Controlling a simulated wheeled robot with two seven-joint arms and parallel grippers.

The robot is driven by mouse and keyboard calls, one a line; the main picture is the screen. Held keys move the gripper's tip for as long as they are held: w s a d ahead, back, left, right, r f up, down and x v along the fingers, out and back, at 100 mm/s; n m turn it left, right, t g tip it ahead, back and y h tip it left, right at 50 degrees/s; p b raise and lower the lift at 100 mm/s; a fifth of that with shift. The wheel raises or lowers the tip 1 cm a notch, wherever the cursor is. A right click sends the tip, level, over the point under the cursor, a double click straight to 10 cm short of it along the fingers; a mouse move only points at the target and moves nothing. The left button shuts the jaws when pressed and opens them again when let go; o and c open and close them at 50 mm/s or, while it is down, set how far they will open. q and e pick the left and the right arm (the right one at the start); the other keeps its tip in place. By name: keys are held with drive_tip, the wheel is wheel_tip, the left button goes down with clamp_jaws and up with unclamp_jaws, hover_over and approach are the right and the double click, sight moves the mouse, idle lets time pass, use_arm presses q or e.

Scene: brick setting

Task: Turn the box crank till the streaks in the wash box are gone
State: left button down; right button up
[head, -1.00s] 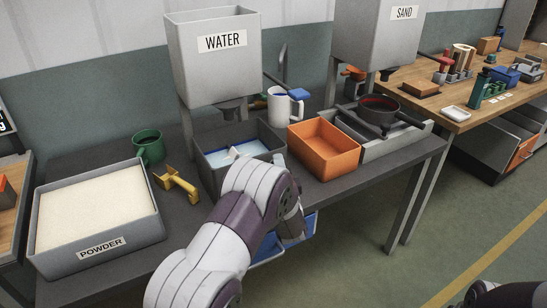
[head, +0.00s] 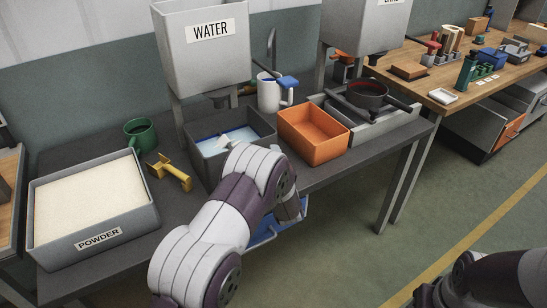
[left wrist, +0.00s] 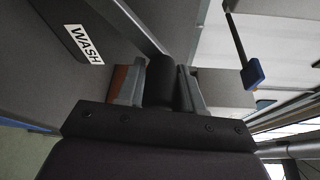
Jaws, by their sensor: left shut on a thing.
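The wash box (head: 203,167) is a grey open box on the dark bench; its WASH label shows in the left wrist view (left wrist: 84,45). Pale bluish-white liquid (head: 241,134) fills it, with a small white piece (head: 222,143) standing in it. My arm covers its front corner, and streaks are too small to tell. My left gripper (left wrist: 160,88) is shut around the dark round crank handle (left wrist: 160,75) beside the box. In the head view my own arm hides the crank. Of my right arm only a link shows, at the lower right.
An orange bin (head: 315,140) stands right of the wash box. A yellow scoop (head: 170,172), green mug (head: 141,134) and powder bin (head: 95,228) stand left. A blue tray (head: 262,234) hangs below the bench edge.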

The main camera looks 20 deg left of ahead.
use_arm(q)
drive_tip(key=shift+r, duration=0.1)
drive_tip(key=c, duration=0.8)
unclamp_jaws()
drive_tip(key=shift+w+d, duration=0.1)
drive_tip(key=v, duration=1.2)
drive_tip(key=shift+s+d, duration=0.2)
drive_tip(key=shift+s, duration=0.15)
